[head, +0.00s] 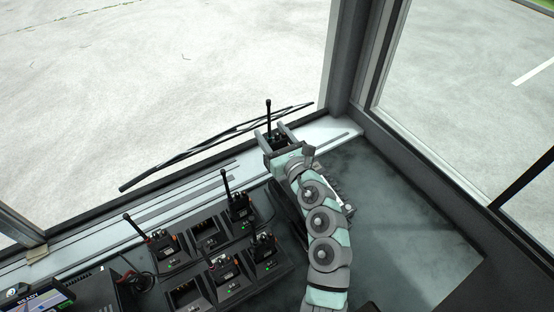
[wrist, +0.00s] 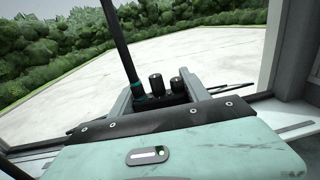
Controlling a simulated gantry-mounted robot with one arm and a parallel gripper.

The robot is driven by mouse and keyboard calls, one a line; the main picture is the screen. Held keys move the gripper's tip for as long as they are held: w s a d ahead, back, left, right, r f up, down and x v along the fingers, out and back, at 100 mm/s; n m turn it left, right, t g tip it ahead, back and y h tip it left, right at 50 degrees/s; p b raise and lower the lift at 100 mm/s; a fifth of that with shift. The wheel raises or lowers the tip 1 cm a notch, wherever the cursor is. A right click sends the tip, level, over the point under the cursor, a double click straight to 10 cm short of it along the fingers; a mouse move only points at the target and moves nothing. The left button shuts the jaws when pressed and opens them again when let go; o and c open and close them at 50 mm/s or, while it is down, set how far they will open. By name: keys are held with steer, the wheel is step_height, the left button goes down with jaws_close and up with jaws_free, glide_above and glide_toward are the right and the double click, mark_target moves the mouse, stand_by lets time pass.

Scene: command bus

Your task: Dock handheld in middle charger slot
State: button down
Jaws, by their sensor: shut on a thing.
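The handheld (head: 275,137) is a black radio with a tall antenna, held upright between the fingers of my gripper (head: 273,133) near the windscreen sill. In the wrist view its antenna and two knobs (wrist: 157,85) stand up between the fingers of my gripper (wrist: 165,97); its lower body is hidden. The charger (head: 208,236) lies to the lower left, apart from my gripper. Its far row has an empty middle slot, with a docked radio (head: 239,208) on its right and another (head: 163,246) on its left.
A near row of charger slots holds two radios (head: 225,268) and an empty slot (head: 187,294) at its left end. A screen (head: 40,297) stands at the lower left. The dark dash (head: 395,225) right of my arm is clear. A wiper (head: 215,140) lies outside the glass.

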steer(key=w+r+y+b, duration=0.1)
steer(key=w+r+b, duration=0.5)
steer(key=w+r, duration=0.7)
step_height(320, 180, up, 4)
steer(key=shift+w+f+n+g, duration=0.25)
steer(key=shift+w+n+g, duration=0.05)
steer(key=shift+n, duration=0.1)
steer(key=shift+d, duration=0.1)
step_height(320, 180, down, 28)
steer(key=b, duration=0.2)
steer(key=shift+r, duration=0.15)
